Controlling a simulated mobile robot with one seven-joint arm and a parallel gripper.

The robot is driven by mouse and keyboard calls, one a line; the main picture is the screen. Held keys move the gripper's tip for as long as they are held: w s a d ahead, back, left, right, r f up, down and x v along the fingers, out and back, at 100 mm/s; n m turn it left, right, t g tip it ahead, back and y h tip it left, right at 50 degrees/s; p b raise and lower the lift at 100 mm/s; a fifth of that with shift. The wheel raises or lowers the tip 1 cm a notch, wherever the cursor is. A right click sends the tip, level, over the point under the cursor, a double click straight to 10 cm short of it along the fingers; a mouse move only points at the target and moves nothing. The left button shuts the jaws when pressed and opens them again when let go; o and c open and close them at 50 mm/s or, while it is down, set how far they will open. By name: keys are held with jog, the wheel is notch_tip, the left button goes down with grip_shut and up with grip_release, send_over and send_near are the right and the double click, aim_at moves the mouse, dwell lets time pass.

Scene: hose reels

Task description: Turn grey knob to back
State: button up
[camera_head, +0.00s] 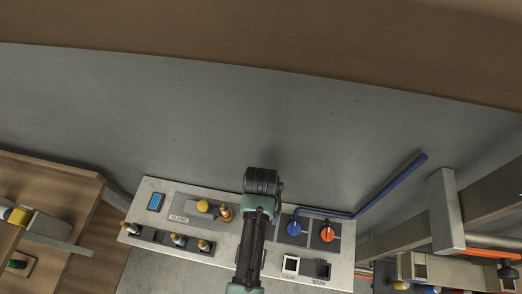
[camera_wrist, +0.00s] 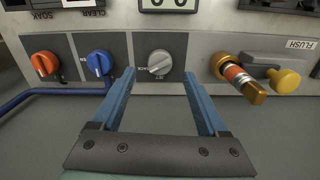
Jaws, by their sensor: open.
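The grey knob (camera_wrist: 160,63) sits on the panel in the wrist view, with a light pointer mark and small lettering around it. My gripper (camera_wrist: 160,85) is open and empty. Its two blue fingers point at the panel, one on each side of the knob in the picture, apart from it as far as I can tell. In the head view my dark wrist (camera_head: 262,182) and arm cover the middle of the panel, and the grey knob is hidden there.
Beside the knob are a blue knob (camera_wrist: 99,63), an orange knob (camera_wrist: 44,64) and a brass fitting (camera_wrist: 238,76) by a yellow FLUSH knob (camera_wrist: 285,81). A blue pipe (camera_head: 392,186) rises at the panel's right. A wooden shelf (camera_head: 60,175) stands left.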

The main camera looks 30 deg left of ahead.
notch_tip(320, 180, up, 9)
jog(key=b, duration=0.1)
jog(key=shift+s+f, duration=0.1)
jog(key=shift+f, duration=0.05)
dwell(0.6)
